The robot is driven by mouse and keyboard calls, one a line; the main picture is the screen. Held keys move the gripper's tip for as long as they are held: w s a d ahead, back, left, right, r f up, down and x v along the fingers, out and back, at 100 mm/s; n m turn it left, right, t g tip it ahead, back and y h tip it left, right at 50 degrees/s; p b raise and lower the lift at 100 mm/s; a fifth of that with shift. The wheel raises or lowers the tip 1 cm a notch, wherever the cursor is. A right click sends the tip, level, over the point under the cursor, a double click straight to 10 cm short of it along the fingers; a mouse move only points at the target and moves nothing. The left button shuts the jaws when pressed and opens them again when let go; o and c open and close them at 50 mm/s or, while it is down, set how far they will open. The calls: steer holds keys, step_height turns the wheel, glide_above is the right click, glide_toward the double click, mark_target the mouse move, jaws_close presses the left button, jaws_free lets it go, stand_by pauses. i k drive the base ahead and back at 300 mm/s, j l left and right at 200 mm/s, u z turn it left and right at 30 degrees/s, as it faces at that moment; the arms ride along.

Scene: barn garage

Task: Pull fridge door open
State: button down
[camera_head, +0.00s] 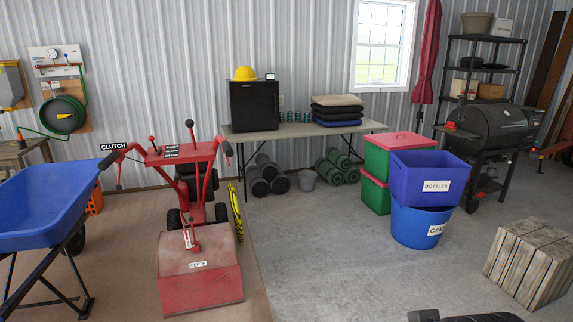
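A small black fridge (254,105) stands on a folding table (300,130) against the back wall. Its door looks shut, and a yellow hard hat (245,73) and a small white display (270,76) sit on top. A dark shape at the bottom edge, right of centre, looks like part of my arm. No gripper fingers can be made out, and the fridge is well away from that shape.
A red tiller-like machine (200,265) stands left of the fridge, in front of the table. A blue wheelbarrow (45,205) is at left. Blue bins (420,225), green bins (376,190) and a wooden crate (530,262) stand right. The middle floor is clear.

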mark_target(254, 105)
steer(key=i, duration=4.55)
steer(key=i+u, duration=0.15)
steer(key=i, duration=0.3)
steer(key=i+l+u, duration=0.15)
steer(key=i, duration=0.25)
steer(key=i+l+u, duration=0.1)
steer(key=i, duration=0.35)
steer(key=i+l+u, duration=0.15)
steer(key=i, duration=0.25)
